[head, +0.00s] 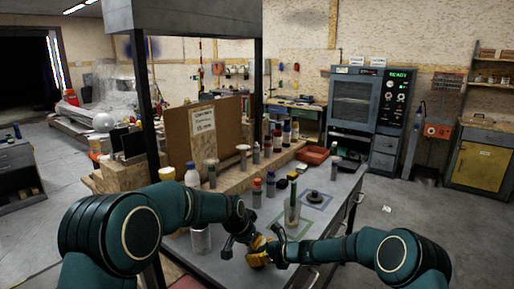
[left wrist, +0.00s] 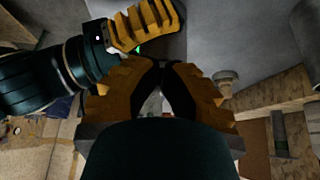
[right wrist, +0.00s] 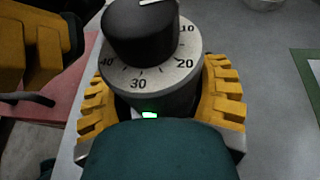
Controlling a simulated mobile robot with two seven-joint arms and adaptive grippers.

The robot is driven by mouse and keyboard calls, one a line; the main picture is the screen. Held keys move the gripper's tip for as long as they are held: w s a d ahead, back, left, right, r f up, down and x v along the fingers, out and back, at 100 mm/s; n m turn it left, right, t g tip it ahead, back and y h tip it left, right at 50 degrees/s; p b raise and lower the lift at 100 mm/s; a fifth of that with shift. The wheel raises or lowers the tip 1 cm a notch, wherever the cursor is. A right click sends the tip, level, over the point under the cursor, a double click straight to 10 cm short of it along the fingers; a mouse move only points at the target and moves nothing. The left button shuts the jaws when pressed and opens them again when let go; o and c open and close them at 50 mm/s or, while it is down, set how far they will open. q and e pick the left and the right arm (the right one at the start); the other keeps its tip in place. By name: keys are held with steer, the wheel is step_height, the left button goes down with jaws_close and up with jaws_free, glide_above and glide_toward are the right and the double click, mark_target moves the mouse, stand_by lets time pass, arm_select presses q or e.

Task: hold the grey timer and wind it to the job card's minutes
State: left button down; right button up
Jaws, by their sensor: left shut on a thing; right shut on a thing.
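The grey timer (right wrist: 155,75) has a black knob and a pale dial ring marked 10, 20, 30 and 40, with a small green light on its body. In the right wrist view it sits between the yellow fingers of my right gripper (right wrist: 160,100), which is shut on it. That gripper also shows in the head view (head: 258,257). My left gripper (left wrist: 161,68) is shut, its fingertips together; I see no thing between them. In the right wrist view its yellow finger (right wrist: 35,50) is left of the knob, with a visible gap. The knob's far edge is cut off.
A card (head: 202,121) on a brown board stands behind the bench; its small print is hard to read. Several bottles stand along the wooden ledge. A green-topped cylinder (head: 292,205) and a grey can (head: 200,241) stand on the grey bench (head: 330,210) near my grippers.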

arm_select(q)
steer(key=shift+w+d, duration=0.2)
steer(key=shift+w, duration=0.15)
stand_by(0.5)
steer(key=shift+w+a, duration=0.25)
steer(key=shift+a, duration=0.15)
stand_by(0.5)
steer(key=shift+a, duration=0.1)
step_height(320, 180, up, 6)
steer(key=shift+s, duration=0.3)
stand_by(0.5)
steer(key=shift+a, duration=0.1)
step_height(320, 180, down, 6)
steer(key=shift+s+d, duration=0.25)
steer(key=shift+d, duration=0.1)
stand_by(0.6)
